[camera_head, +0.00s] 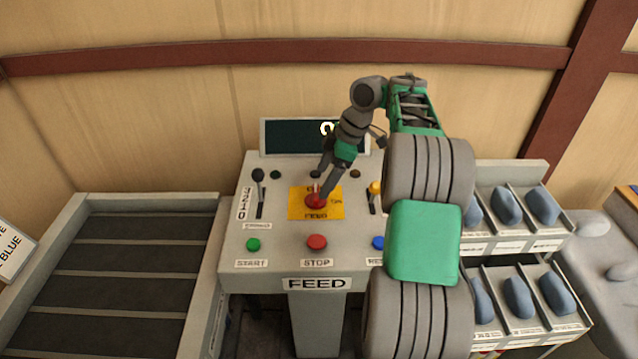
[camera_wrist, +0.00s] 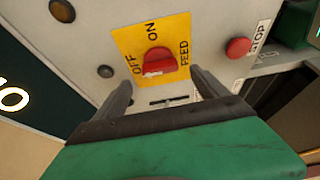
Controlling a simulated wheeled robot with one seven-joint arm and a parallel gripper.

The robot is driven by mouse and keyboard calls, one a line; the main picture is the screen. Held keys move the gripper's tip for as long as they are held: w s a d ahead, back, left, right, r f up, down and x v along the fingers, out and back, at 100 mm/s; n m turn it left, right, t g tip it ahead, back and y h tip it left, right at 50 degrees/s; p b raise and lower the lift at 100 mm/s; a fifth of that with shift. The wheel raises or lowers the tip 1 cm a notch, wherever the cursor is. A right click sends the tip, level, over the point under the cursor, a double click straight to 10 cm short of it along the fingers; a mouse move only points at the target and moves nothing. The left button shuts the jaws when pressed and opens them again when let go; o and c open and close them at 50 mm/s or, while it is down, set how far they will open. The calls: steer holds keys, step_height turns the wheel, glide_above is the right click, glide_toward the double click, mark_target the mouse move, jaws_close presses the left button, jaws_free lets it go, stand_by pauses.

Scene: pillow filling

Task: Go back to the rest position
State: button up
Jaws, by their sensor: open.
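My gripper (camera_wrist: 160,88) is open, with its two dark fingers apart and nothing between them in the wrist view. Ahead of the fingers is the red rotary knob (camera_wrist: 158,62) on a yellow plate (camera_wrist: 128,42) marked OFF, ON and FEED. The fingers appear apart from the knob. In the head view my arm reaches over the control panel (camera_head: 270,220), and my gripper (camera_head: 322,188) hangs just above the red knob (camera_head: 316,202). The knob is partly hidden by the fingers.
A green START button (camera_head: 253,244), red STOP button (camera_head: 317,242) and blue button (camera_head: 378,243) line the panel front. A black-handled lever (camera_head: 259,190) stands left, a yellow-handled lever (camera_head: 374,188) right. A display (camera_head: 285,135) stands behind. A conveyor (camera_head: 120,270) lies left; bins with blue pillows (camera_head: 507,206) stand right.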

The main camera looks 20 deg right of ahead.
steer(key=shift+p+v, duration=0.4)
steer(key=shift+v, duration=1)
steer(key=shift+a, duration=0.1)
